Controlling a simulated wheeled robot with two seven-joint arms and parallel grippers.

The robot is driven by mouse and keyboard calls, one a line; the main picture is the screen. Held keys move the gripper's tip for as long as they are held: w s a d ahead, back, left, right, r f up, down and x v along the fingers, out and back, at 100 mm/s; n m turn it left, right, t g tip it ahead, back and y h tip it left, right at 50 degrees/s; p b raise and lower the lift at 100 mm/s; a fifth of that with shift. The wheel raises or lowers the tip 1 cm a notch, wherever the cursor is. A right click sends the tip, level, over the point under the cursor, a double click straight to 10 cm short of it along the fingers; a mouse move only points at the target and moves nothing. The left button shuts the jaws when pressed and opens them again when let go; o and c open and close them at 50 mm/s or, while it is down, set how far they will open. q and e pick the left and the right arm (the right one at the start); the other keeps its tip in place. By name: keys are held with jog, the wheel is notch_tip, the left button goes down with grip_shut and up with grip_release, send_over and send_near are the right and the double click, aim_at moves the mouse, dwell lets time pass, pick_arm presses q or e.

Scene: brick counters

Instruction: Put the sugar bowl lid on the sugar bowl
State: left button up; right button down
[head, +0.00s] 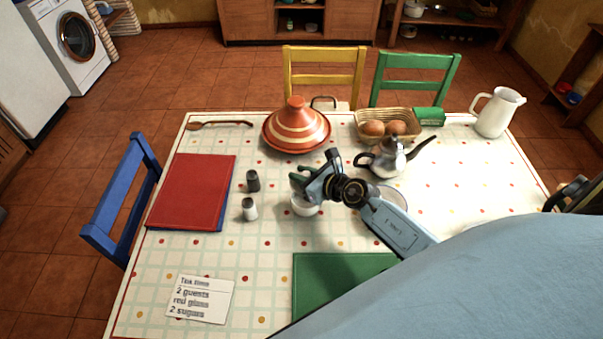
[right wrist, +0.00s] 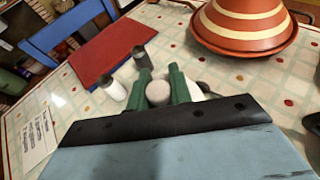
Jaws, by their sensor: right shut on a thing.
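The sugar bowl (head: 305,208) is a small white bowl on the checked tablecloth, directly below my right gripper in the head view. My right gripper (head: 301,184) points down over it, with green fingers. In the right wrist view the fingers (right wrist: 159,88) are shut on a round pale knob (right wrist: 158,93), which appears to belong to the sugar bowl lid. The rest of the lid is hidden behind the gripper, so I cannot tell whether it touches the bowl rim. My left gripper is not in view.
Dark and white shakers (head: 253,181) (head: 250,209) stand just left of the bowl. A striped tagine (head: 297,130) is behind, and a metal teapot (head: 391,159) stands to the right. A green mat (head: 335,280) lies in front.

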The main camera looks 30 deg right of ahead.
jog(key=shift+f+b, duration=1.9)
jog(key=shift+f, duration=0.65)
jog(key=shift+f, duration=0.4)
jog(key=c, duration=1.2)
grip_release()
jog(key=shift+s+d+r, duration=0.15)
jog(key=shift+s+r, duration=0.05)
jog(key=shift+s, duration=0.25)
jog(key=p+v, duration=0.1)
jog(key=v, duration=1.1)
jog(key=shift+s+p, duration=0.2)
jog(key=shift+p, duration=0.2)
